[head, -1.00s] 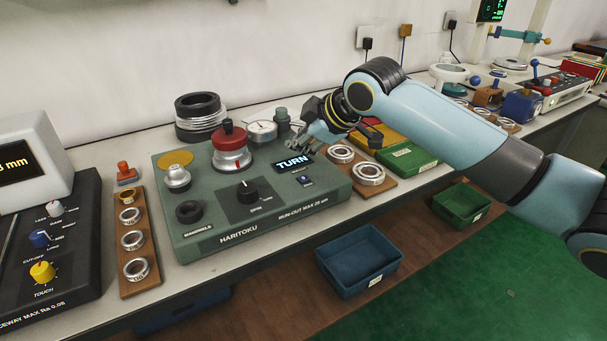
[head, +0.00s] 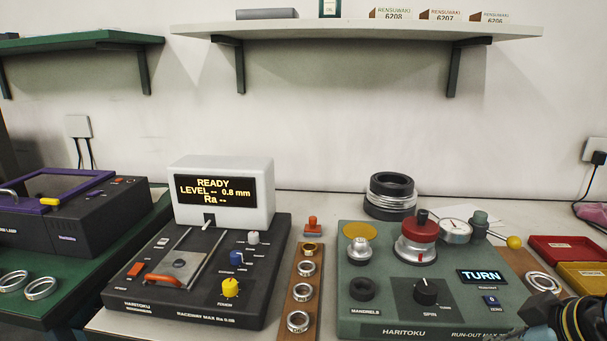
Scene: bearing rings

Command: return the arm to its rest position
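My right arm shows only at the bottom right corner of the head view. Its dark wrist and part of the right gripper (head: 512,333) are at the lower picture edge, in front of the right end of the green run-out station (head: 450,290). Most of the gripper is cut off, so I cannot tell whether it is open or holds anything. My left gripper is not in view.
A dark roughness station (head: 135,297) with a screen reading READY stands left of a wooden ring rack (head: 304,264). The green station's display (head: 482,276) reads TURN. Red (head: 562,248) and yellow (head: 584,275) trays lie at the right. A shelf (head: 350,36) hangs above.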

